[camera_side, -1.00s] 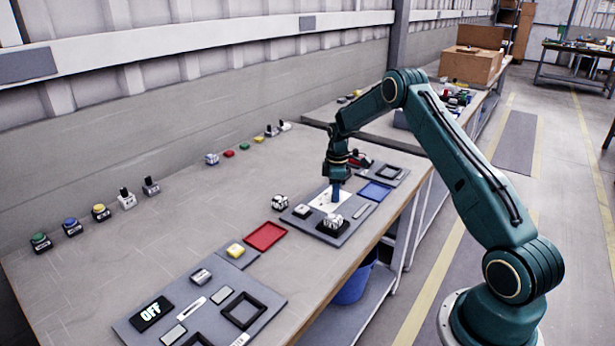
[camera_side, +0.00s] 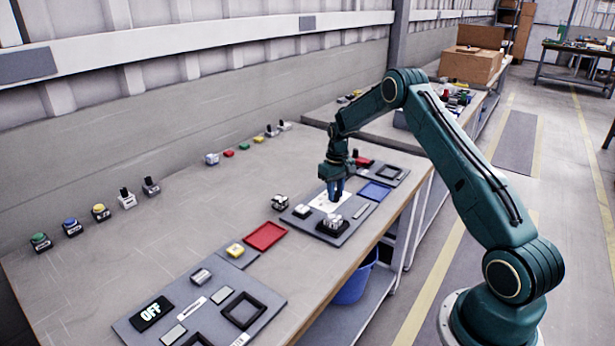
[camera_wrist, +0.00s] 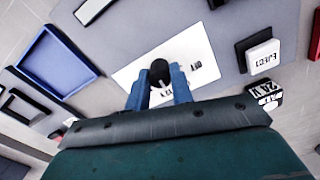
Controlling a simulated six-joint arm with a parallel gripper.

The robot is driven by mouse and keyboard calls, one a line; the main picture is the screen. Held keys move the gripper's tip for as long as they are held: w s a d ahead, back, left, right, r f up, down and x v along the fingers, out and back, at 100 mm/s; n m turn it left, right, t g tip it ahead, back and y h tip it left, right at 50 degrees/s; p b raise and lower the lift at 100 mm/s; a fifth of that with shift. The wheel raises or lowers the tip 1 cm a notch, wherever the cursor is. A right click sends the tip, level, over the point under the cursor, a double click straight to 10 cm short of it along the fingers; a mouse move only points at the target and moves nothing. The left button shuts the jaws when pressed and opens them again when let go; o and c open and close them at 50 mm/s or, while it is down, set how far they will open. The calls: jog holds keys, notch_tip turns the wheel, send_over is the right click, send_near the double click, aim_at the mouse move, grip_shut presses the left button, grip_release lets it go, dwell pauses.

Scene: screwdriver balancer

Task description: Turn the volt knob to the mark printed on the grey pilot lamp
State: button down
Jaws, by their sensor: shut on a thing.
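The volt knob (camera_wrist: 159,72) is black with a pale pointer line and stands on a white plate (camera_wrist: 203,57) in the wrist view. My gripper (camera_wrist: 158,90) has its blue fingers on both sides of the knob, shut on it. In the side view my gripper (camera_side: 336,192) points down over the white plate, and the knob is hidden. Print on the plate is partly covered and too small to read surely. A black-and-white block (camera_wrist: 265,92) lettered like "24 V" lies beside the panel; I cannot tell if it is the grey pilot lamp.
A white EJECT button (camera_wrist: 263,56) is near the knob. A blue tray (camera_side: 374,191) and a red tray (camera_side: 265,236) flank the panel. A near panel (camera_side: 272,303) carries an OFF sign (camera_side: 151,313).

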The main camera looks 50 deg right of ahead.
aim_at(336, 193)
jog(key=shift+m, duration=1.6)
jog(key=c, duration=1.2)
grip_release()
jog(key=shift+r, duration=0.15)
notch_tip(336, 193, up, 14)
jog(key=shift+f, duration=0.2)
jog(key=shift+r, duration=0.1)
